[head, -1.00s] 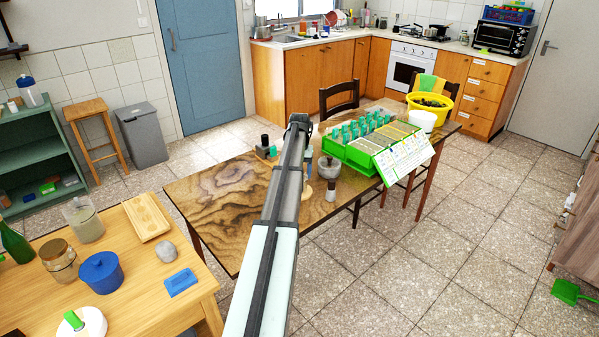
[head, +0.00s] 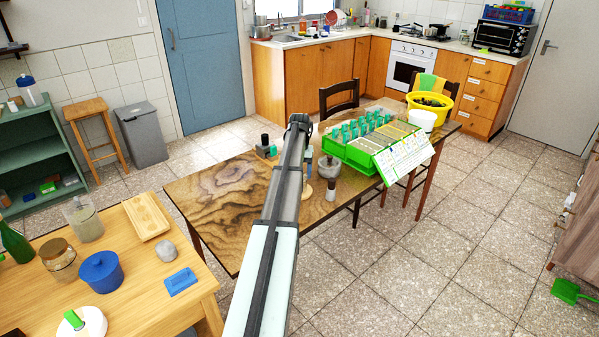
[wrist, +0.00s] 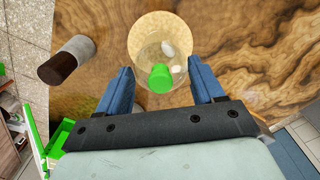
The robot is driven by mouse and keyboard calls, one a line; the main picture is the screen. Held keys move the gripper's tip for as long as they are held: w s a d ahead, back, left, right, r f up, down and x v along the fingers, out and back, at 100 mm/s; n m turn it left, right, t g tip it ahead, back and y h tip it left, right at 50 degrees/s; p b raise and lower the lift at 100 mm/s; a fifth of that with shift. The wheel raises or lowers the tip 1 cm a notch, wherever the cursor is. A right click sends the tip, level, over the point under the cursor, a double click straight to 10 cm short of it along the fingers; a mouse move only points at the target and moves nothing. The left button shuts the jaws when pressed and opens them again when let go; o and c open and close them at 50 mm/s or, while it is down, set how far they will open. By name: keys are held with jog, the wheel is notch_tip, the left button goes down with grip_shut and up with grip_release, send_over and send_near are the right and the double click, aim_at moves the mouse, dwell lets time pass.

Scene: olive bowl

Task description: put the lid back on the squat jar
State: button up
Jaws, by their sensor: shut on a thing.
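In the head view my arm hides most of the gripper, above the dark wood table (head: 215,190). A squat blue pot (head: 101,272) stands on the near table. A white round piece with a green block on top (head: 92,324) is at its front edge. I cannot tell which is the task's jar.
A grey mortar (head: 329,168) and a dark-capped shaker (head: 331,190) stand close right of my arm; the shaker also shows in the wrist view (wrist: 74,50). A green rack (head: 350,152) is behind them. The dark table's left part is clear.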

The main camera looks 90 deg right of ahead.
dwell(0.4)
jog(key=o, duration=1.1)
jog(key=shift+o, duration=0.3)
jog(key=shift+r, duration=0.1)
jog(key=shift+r, duration=3.4)
grip_shut()
jog(key=shift+f, duration=2.15)
jog(key=shift+r, duration=0.15)
